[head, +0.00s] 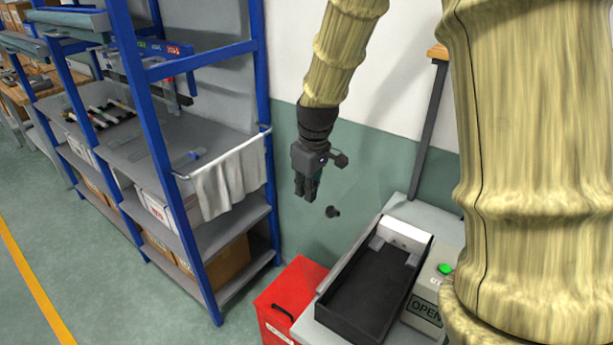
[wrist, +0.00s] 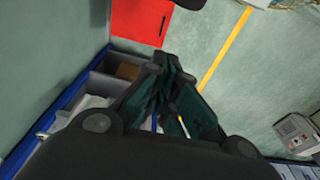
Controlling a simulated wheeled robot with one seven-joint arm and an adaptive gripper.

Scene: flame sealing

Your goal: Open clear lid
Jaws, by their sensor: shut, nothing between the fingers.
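My gripper (head: 307,194) hangs pointing down in the head view, shut and empty, in front of the green and white wall. Its dark fingers (wrist: 168,72) also show together in the wrist view. The sealing device (head: 368,295) is an open-topped black tray at lower right, to the right of and below my gripper. A small dark knob (head: 332,212) shows just below and right of my fingers, apart from them in the picture. I cannot make out the clear lid's edges, or whether the knob belongs to it.
A control box (head: 428,300) with a green button and "OPEN" label adjoins the tray. A red cabinet (head: 290,298) stands left of it. A blue-framed shelf (head: 160,160) with a hanging cloth (head: 222,182) is at left. A grey box (wrist: 298,132) shows in the wrist view.

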